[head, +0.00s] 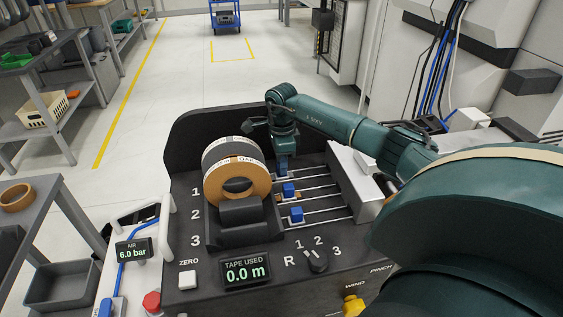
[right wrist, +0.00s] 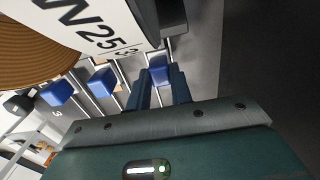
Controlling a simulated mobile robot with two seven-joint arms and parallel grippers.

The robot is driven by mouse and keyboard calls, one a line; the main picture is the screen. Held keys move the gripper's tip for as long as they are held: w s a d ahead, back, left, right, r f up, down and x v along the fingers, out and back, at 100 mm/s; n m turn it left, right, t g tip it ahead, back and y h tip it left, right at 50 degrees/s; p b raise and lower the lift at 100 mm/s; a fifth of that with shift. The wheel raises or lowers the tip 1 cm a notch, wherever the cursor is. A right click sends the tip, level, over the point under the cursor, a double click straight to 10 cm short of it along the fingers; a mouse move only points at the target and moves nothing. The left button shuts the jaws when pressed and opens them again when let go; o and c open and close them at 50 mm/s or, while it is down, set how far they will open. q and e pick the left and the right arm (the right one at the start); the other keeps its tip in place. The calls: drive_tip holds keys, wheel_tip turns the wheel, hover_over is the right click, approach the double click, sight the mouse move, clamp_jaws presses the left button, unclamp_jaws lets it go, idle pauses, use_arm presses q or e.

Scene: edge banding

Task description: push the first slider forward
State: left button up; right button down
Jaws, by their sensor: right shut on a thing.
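My right gripper (head: 283,168) points down at the far rail, in line with the number 1. In the right wrist view its two fingers (right wrist: 161,88) are shut on the first slider (right wrist: 158,68), a blue block. In the head view the gripper mostly hides this block. The second slider (head: 290,190) and the third slider (head: 297,215), also blue blocks, sit on the nearer rails. They also show left of the fingers in the right wrist view, the second (right wrist: 102,82) closer than the third (right wrist: 58,92). My left gripper is not in view.
A tan tape roll (head: 212,188) and a grey roll (head: 214,155) stand left of the rails, close to the gripper. A pale metal housing (head: 353,180) closes the rails' right end. A display (head: 246,272) reading 0.0 m and a knob (head: 317,261) are in front.

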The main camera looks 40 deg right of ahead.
drive_tip(key=s+d, duration=0.1)
drive_tip(key=d, duration=0.1)
drive_tip(key=s+d, duration=0.2)
drive_tip(key=d, duration=0.1)
drive_tip(key=s+d+b, duration=0.1)
drive_tip(key=d, duration=0.2)
drive_tip(key=shift+s, duration=0.25)
drive_tip(key=shift+d, duration=0.15)
drive_tip(key=c, duration=1.3)
unclamp_jaws()
drive_tip(key=shift+s+d, duration=0.1)
drive_tip(key=shift+o, duration=0.3)
drive_tip(key=shift+r, duration=0.15)
wheel_tip(320, 180, up, 13)
